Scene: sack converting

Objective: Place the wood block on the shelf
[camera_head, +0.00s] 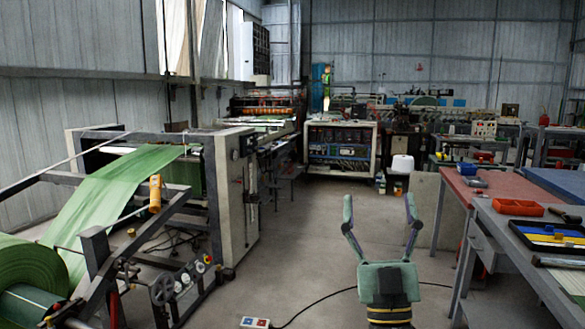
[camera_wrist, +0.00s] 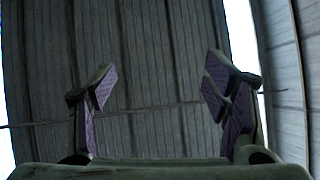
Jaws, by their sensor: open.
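My gripper (camera_head: 379,213) is at the bottom centre-right of the head view, with its two fingers spread wide and pointing up over the open floor. It is open and empty. In the wrist view my gripper (camera_wrist: 158,92) shows its fingers apart with nothing between them, against a grey panelled wall. I cannot make out a wood block in either view. I cannot tell which surface, if any, is the shelf.
A grey workbench (camera_head: 500,230) with a red bin (camera_head: 518,207) and a tray stands at the right. A machine (camera_head: 235,200) with a green roll (camera_head: 28,275) stands at the left. A power strip (camera_head: 255,322) and cable lie on the floor. The central aisle is clear.

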